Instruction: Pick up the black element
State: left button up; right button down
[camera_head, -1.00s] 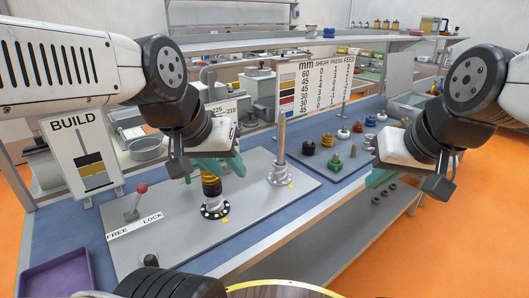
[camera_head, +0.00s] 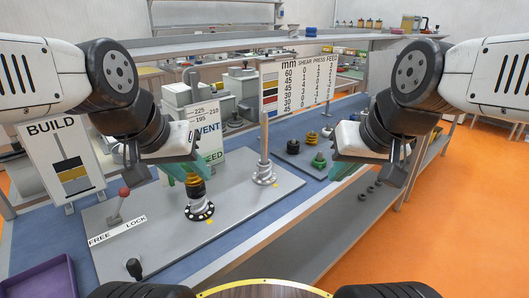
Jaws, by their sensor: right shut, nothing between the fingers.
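A black element (camera_head: 293,147) stands on a dark square mat behind the grey board at right of centre. My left gripper (camera_head: 166,175) is open, its teal fingers apart. It is in front of the upper part of the left post, and seems empty. That post carries a yellow-and-black stack (camera_head: 196,187) above a black-and-white flange (camera_head: 200,210). My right gripper (camera_head: 343,180) is shut and empty, to the right of the green element (camera_head: 318,160). It hides part of the parts area.
A red-knobbed lever (camera_head: 121,195) and a black-knobbed one (camera_head: 133,267) stand on the board's left side. A purple tray (camera_head: 42,280) is at front left.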

aim_at(293, 150)
jog(key=i+l, duration=0.2)
jog(key=l, duration=0.15)
jog(key=i+l, duration=0.2)
jog(key=l, duration=0.15)
jog(key=i+l+u, duration=0.15)
jog(key=l+u, duration=0.2)
jog(key=i+l+u, duration=0.1)
jog(key=l+u, duration=0.2)
jog(key=i+l+u, duration=0.1)
jog(key=l+u, duration=0.25)
jog(key=u, duration=0.5)
